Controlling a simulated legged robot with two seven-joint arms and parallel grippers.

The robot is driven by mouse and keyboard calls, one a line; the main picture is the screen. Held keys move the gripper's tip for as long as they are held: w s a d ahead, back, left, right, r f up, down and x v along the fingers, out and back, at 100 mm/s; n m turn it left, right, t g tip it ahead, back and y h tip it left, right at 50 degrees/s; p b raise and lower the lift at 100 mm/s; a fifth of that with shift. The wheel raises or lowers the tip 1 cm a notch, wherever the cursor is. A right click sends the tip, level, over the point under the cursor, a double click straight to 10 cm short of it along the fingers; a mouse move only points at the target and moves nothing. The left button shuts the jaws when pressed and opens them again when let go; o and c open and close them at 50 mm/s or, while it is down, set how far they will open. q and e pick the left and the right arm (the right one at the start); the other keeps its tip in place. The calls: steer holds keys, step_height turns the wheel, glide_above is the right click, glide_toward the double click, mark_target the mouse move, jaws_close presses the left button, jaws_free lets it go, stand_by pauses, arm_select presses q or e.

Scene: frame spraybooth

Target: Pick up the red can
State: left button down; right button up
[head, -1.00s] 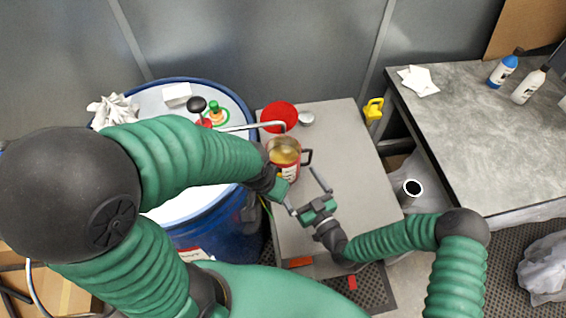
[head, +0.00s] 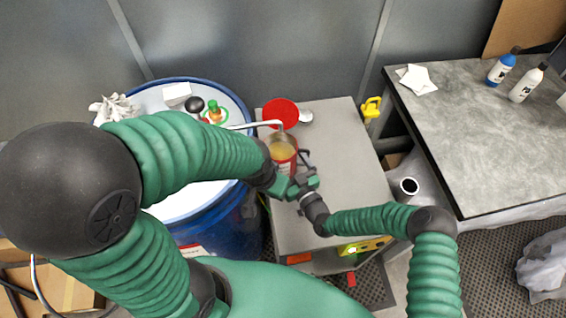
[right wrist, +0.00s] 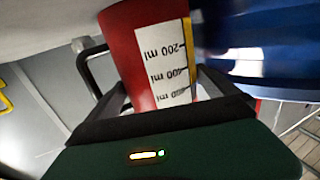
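The red can (head: 282,156) stands upright on the grey bench, open at the top, with a yellowish inside. In the right wrist view the can (right wrist: 130,45) shows a white label with ml marks and a black handle (right wrist: 86,68) at its left. My right gripper (head: 298,180) is at the can's near side. Its black fingers are apart, one on each side of the can; I cannot tell whether they touch it. My left arm reaches in from the left. Its gripper (head: 277,184) is close beside the can and partly hidden, so its opening is unclear.
A bent metal pipe (head: 250,125) reaches over the can's rim from the blue drum (head: 225,232). A red disc (head: 280,112) lies behind the can. A yellow object (head: 371,107) is at the bench's right edge. A grey table (head: 470,130) with bottles stands right.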

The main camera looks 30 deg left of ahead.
steer(key=shift+d+r, duration=0.1)
steer(key=c, duration=0.7)
steer(key=shift+c, duration=1.2)
steer(key=shift+w+a+r, duration=0.1)
steer(key=shift+a, duration=0.15)
steer(key=shift+c, duration=0.3)
